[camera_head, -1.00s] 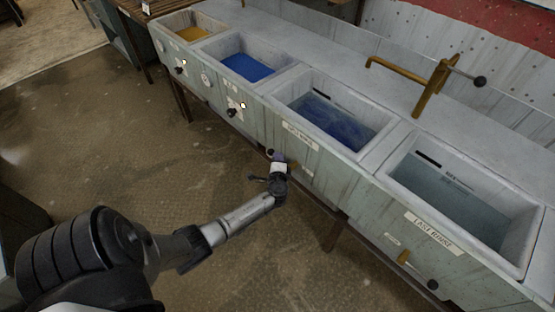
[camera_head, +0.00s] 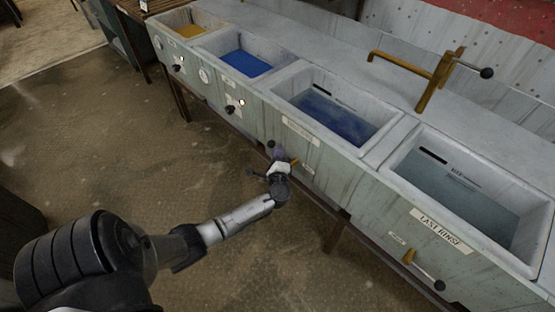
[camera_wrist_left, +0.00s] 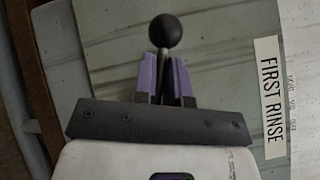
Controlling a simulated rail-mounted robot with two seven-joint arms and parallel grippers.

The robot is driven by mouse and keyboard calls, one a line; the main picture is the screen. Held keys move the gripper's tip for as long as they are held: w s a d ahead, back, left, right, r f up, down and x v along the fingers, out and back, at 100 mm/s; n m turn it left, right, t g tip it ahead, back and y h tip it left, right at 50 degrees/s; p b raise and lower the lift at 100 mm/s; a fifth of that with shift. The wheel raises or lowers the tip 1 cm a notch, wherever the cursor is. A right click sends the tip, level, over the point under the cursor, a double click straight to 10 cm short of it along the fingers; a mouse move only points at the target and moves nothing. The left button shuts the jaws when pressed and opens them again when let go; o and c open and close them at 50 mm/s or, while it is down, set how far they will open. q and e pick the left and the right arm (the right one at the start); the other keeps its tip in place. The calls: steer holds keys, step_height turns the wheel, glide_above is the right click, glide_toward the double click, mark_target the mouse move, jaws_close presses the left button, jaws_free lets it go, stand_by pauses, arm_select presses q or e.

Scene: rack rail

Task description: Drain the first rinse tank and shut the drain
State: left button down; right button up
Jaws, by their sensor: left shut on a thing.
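The first rinse tank (camera_head: 372,104) is the third basin from the left in the head view and holds dark blue, cloudy water. Its FIRST RINSE label (camera_wrist_left: 271,97) shows in the left wrist view. Below it on the front panel is a drain lever with a black ball knob (camera_wrist_left: 165,30). My left gripper (camera_head: 276,154) is at this lever. Its purple fingers (camera_wrist_left: 166,78) are shut on the dark rod just below the knob. A brass part (camera_head: 293,163) shows beside the gripper; the gripper hides most of the lever. My right gripper is not in view.
The last rinse tank (camera_head: 534,235) stands to the right, with its own brass drain valve (camera_head: 409,257) and black-knobbed lever. A brass tap (camera_head: 428,92) stands behind the basins. Blue (camera_head: 246,63) and yellow (camera_head: 186,30) basins lie left. Floor in front is open.

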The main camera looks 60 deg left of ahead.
arm_select(q)
steer(key=w+d+r+m+t+h+b, duration=0.1)
steer(key=d+r+m+t+b, duration=0.3)
steer(key=m+t+b, duration=0.5)
steer(key=d+m+t+h, duration=0.1)
steer(key=m+t, duration=0.2)
steer(key=m, duration=0.5)
steer(key=shift+t, duration=0.4)
steer(key=shift+w+r+h, duration=0.1)
steer(key=shift+r+h, duration=0.05)
steer(key=shift+h, duration=0.15)
steer(key=c, duration=1.3)
jaws_free()
steer(key=shift+c, duration=0.2)
steer(key=shift+o, duration=0.8)
